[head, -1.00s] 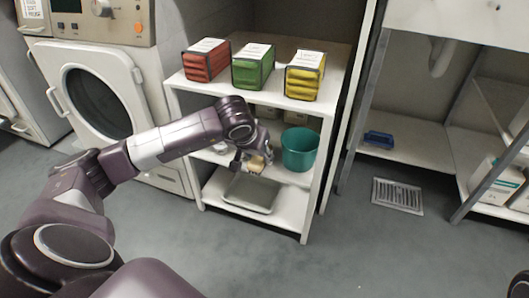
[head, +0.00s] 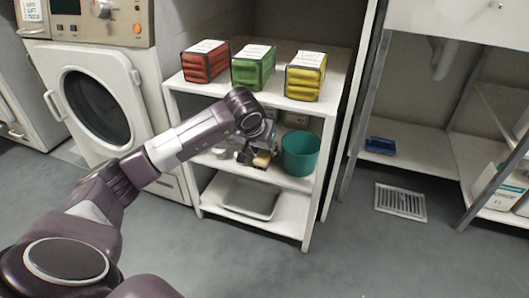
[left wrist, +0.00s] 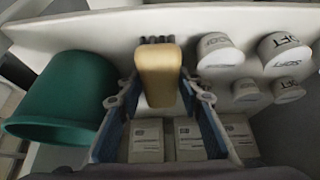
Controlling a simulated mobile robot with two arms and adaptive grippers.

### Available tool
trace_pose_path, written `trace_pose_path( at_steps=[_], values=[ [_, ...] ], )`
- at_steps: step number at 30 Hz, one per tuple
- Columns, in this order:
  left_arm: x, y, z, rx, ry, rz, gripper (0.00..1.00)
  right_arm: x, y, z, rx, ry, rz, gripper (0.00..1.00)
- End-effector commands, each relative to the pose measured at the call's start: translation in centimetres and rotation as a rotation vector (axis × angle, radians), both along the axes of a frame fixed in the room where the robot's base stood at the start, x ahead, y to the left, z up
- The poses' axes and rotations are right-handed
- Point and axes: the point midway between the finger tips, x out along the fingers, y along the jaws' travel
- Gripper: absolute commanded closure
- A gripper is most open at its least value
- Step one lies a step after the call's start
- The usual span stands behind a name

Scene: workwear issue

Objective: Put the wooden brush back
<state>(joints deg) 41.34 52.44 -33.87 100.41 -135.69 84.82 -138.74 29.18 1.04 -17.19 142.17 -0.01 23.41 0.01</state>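The wooden brush (head: 262,159) is a small tan block at the middle shelf of the white rack, left of the green bucket. In the left wrist view the brush (left wrist: 158,75) shows large, with dark bristles at its far end. My left gripper (head: 251,157) reaches into the middle shelf. I cannot tell whether the brush touches the shelf. My right gripper is not in view.
The green bucket (head: 300,154) stands beside the brush; it also shows in the left wrist view (left wrist: 65,98). White containers (left wrist: 219,53) and small boxes (left wrist: 190,140) are close by. A grey tray (head: 252,198) lies below.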

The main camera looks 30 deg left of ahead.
Motion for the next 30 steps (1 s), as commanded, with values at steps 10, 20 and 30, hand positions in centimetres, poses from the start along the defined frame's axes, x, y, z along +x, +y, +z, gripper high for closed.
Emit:
trace_pose_path(
  at_steps=[10,20,30],
  values=[
    [0.0,0.0,0.0,0.000,0.001,0.000,0.50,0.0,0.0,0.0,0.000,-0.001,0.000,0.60],
    [-1.1,-0.2,3.0,0.003,-0.002,0.000,0.50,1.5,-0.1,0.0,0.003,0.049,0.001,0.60],
    [-8.2,-1.8,3.2,0.005,0.005,-0.002,0.50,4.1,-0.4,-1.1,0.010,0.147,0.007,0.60]
  ],
)
